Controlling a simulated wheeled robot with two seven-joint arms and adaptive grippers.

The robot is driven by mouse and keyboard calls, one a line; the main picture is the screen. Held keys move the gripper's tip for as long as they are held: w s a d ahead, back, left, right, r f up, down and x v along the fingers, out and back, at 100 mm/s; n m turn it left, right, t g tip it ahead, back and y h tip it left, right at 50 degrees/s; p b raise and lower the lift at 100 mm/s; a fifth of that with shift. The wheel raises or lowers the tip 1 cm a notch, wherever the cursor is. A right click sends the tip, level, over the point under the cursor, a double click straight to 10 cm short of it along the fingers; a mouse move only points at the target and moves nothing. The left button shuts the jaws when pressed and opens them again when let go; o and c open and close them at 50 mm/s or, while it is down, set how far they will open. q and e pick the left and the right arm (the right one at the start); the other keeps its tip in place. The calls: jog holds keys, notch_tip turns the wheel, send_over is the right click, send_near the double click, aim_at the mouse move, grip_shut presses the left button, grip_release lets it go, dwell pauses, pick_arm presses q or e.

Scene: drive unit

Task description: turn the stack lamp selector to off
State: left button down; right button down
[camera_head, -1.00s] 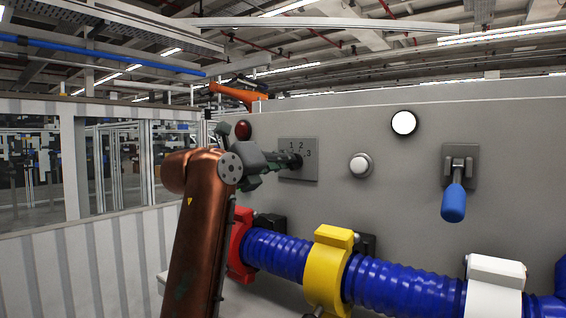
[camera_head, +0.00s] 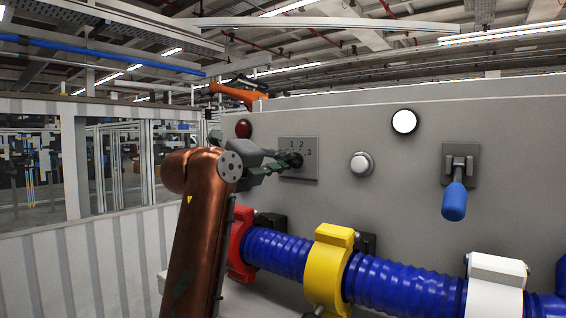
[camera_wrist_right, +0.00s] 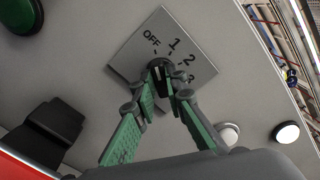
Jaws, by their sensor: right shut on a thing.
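The stack lamp selector is a dark round knob (camera_wrist_right: 158,64) on a square grey plate (camera_wrist_right: 195,62) marked OFF, 1, 2 and, partly covered, 3. In the head view the plate (camera_head: 311,172) is on the grey panel, left of centre. My right gripper (camera_wrist_right: 166,84) is shut on the knob, with one green-padded finger on each side. In the head view the right gripper (camera_head: 284,161) reaches the knob from the left. The fingers hide much of the knob, so I cannot tell which mark it points to. My left gripper is not in view.
A red lamp (camera_head: 243,129) is left of the plate. A white button (camera_head: 360,164), a lit white lamp (camera_head: 404,122) and a blue-handled lever (camera_head: 454,200) are to its right. A blue hose (camera_head: 390,285) with red, yellow and white clamps runs below.

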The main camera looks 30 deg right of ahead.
jog(key=c, duration=2)
grip_release()
jog(key=shift+a, duration=0.2)
jog(key=shift+o, duration=0.2)
jog(key=shift+d, duration=0.1)
jog(key=v, duration=1.2)
